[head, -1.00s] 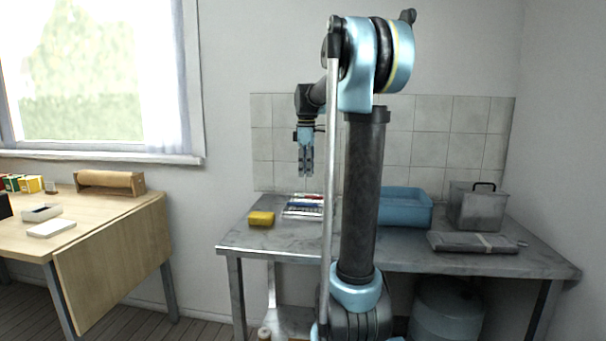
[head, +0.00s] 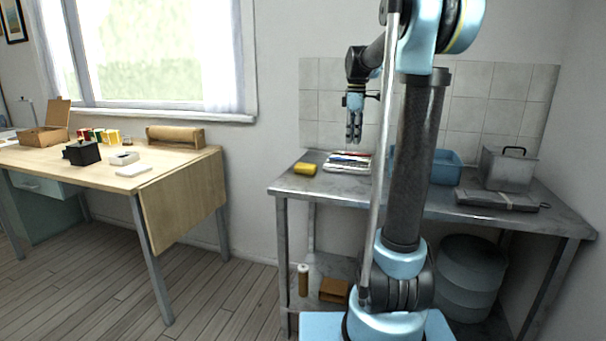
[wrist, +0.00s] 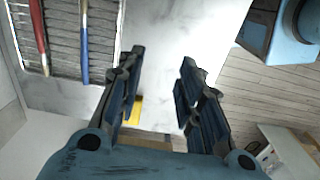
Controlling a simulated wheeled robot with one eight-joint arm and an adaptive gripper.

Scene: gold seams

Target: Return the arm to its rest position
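My gripper (head: 354,137) hangs pointing down above the metal bench (head: 290,183), in front of the tiled wall. In the wrist view my gripper (wrist: 160,72) shows its two fingers apart with nothing between them. Below it on the bench lie a tray of tools (head: 346,167) with red and blue handles, and a yellow sponge-like block (head: 305,169). In the wrist view the tray (wrist: 82,42) is at the upper left, and the yellow block (wrist: 134,111) is partly hidden behind a finger. My arm column hides part of the bench.
A blue basin (head: 446,168), a grey lidded box (head: 508,168) and a dark flat bundle (head: 495,200) stand on the bench's right. A wooden table (head: 185,183) with small boxes stands left. Floor (head: 235,290) between table and bench is clear. A drum (head: 470,280) sits under the bench.

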